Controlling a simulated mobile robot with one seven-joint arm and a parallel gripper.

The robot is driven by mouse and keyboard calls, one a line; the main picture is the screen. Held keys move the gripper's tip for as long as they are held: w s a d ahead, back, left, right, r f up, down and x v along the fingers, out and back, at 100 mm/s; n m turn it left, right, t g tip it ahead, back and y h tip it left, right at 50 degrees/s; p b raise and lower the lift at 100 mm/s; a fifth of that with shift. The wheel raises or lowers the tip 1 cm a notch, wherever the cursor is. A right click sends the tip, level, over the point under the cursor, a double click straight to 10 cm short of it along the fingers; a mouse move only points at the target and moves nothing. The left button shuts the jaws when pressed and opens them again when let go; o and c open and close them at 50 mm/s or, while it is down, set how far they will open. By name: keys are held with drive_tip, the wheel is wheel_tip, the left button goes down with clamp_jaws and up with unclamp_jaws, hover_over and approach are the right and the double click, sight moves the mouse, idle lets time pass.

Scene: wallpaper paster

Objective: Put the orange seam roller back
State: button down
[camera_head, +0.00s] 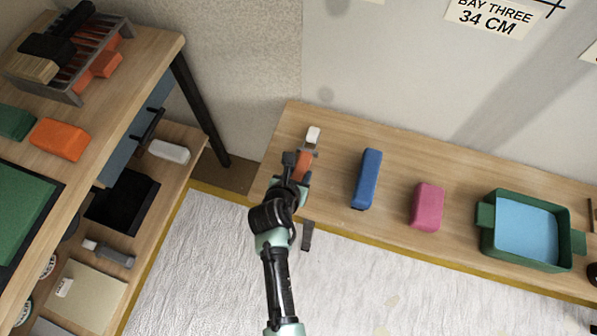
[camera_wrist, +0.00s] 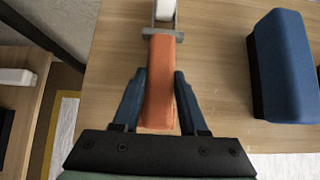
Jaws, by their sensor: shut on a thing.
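The orange seam roller (camera_head: 304,163) has an orange handle, a grey metal bracket and a white roller (camera_head: 313,134) at its far end. It is over the left end of the long wooden bench. In the wrist view its orange handle (camera_wrist: 159,90) lies between the two dark fingers, with the white roller pointing away from me. My gripper (camera_wrist: 159,76) is shut on the handle. The fingers hide part of the handle in the head view, where my gripper (camera_head: 298,170) also shows. I cannot tell whether the roller touches the bench top.
On the bench (camera_head: 390,215), a blue block (camera_head: 367,178) is right of my gripper, then a pink block (camera_head: 427,206) and a green tray (camera_head: 487,243) with blue inside. At left, a wooden table (camera_head: 100,120) carries a grey slotted rack (camera_head: 75,95) holding several tools, and an orange block (camera_head: 59,139).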

drive_tip(key=shift+f, duration=0.15)
drive_tip(key=shift+c, duration=2.2)
unclamp_jaws()
drive_tip(key=shift+f+b, duration=0.1)
drive_tip(key=shift+b, duration=0.25)
